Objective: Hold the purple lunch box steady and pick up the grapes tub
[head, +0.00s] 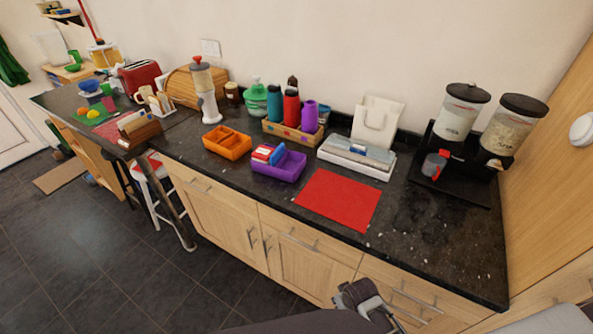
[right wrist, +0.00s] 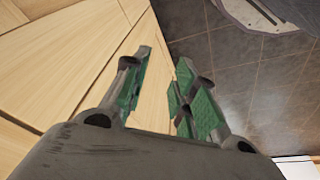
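The purple lunch box (head: 285,172) sits on the dark counter, left of the red mat. A blue item (head: 277,154) and a red and white item (head: 262,153) are in its left part. I cannot tell for sure which thing is the grapes tub; no grapes are clearly visible. My right gripper (head: 365,296) is low in front of the cabinet fronts, below the counter edge and well away from the lunch box. In the right wrist view its green-padded fingers (right wrist: 160,75) are apart with nothing between them. My left gripper is out of view.
An orange divided box (head: 227,142) is left of the lunch box. Behind stands a wooden crate of bottles (head: 293,131). The red mat (head: 338,199) is bare. A white box (head: 356,158) is behind it, and cereal dispensers (head: 460,115) stand at right.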

